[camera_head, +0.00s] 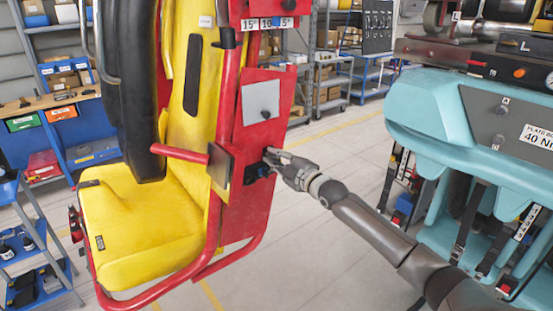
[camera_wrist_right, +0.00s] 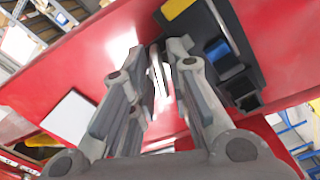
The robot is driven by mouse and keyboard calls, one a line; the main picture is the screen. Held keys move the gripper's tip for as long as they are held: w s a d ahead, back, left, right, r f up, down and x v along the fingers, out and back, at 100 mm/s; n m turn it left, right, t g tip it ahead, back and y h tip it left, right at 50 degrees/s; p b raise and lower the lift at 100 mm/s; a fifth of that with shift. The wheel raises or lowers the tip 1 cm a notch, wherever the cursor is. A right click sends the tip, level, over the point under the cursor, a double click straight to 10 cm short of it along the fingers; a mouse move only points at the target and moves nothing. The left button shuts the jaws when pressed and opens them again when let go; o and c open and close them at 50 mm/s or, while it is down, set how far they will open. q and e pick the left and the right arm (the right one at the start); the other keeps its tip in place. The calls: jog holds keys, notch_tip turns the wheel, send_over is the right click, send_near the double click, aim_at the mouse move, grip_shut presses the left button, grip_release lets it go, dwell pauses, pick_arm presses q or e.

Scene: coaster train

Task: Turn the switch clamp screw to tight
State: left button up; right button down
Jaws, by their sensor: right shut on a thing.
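The yellow seat's red side panel (camera_head: 258,120) faces me in the head view. A black switch bracket (camera_head: 251,173) with a blue part is mounted low on the panel; the right wrist view shows its dark plate and blue block (camera_wrist_right: 222,55). My right gripper (camera_head: 272,157) is at the panel beside this bracket. In the right wrist view my right gripper (camera_wrist_right: 160,58) is shut on a thin silvery piece, which looks like the clamp screw (camera_wrist_right: 158,78). The fingers hide most of it, so its turn angle cannot be told. My left gripper is out of view.
A grey plate (camera_head: 261,102) sits on the panel above my gripper. A red bar (camera_head: 180,153) sticks out to the left across the seat (camera_head: 140,230). Teal seat housings (camera_head: 440,120) stand at right. Grey floor (camera_head: 310,240) is open between.

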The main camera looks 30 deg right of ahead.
jog(key=m+p, duration=0.2)
jog(key=m, duration=2.7)
jog(key=shift+f, duration=0.1)
dwell(0.4)
jog(key=c, duration=1.3)
grip_release()
